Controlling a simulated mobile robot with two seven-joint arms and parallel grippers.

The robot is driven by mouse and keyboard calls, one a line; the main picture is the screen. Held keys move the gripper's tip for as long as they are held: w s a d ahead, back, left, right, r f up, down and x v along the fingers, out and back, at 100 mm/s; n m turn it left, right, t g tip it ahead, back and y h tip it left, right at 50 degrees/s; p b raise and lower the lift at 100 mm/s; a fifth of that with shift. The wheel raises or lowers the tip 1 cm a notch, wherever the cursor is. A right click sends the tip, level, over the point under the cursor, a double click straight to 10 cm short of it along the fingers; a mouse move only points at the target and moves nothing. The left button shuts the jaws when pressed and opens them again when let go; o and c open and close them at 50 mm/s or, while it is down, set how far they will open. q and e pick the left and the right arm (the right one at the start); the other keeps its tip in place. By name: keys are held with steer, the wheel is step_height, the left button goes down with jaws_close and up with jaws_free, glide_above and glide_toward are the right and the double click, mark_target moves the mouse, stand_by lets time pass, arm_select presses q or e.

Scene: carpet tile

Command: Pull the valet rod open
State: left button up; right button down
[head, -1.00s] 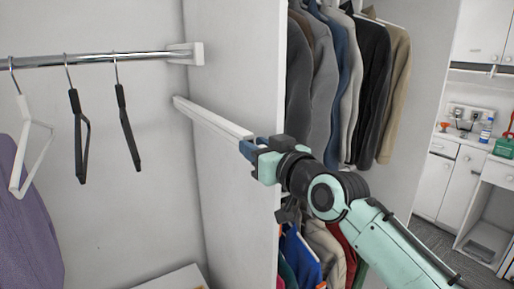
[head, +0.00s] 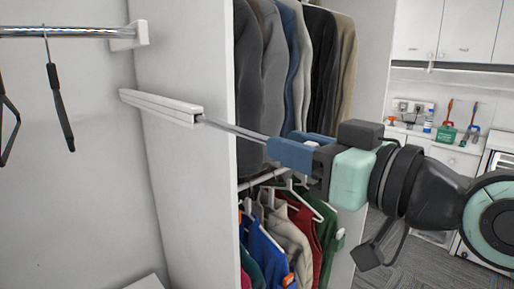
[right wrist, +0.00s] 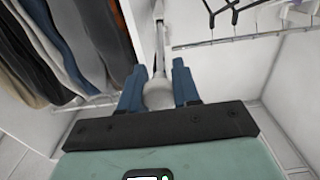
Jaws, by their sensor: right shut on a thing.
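The valet rod's white housing (head: 160,106) is fixed along the closet's side panel. A thin metal rod (head: 235,131) sticks out of its front end toward my right gripper (head: 288,152). The blue fingers of that gripper are shut on the rod's outer end, which they hide in the head view. In the right wrist view, the pale rounded end of the valet rod (right wrist: 158,94) sits between the two blue fingers, with the rod running away from it. My left gripper is not in view.
The white side panel (head: 185,190) stands left of hanging jackets (head: 300,65), with more clothes (head: 290,230) below. A chrome rail (head: 60,32) with dark hangers (head: 58,105) is at upper left. Cabinets (head: 445,35) and a counter stand at the far right.

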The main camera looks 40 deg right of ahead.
steer(key=shift+s+d, duration=0.2)
steer(key=shift+s, duration=1.9)
steer(key=c, duration=0.8)
jaws_free()
steer(key=s, duration=0.9)
steer(key=s+d, duration=0.1)
steer(key=s, duration=0.3)
steer(key=shift+s+b, duration=0.15)
steer(key=shift+b, duration=0.2)
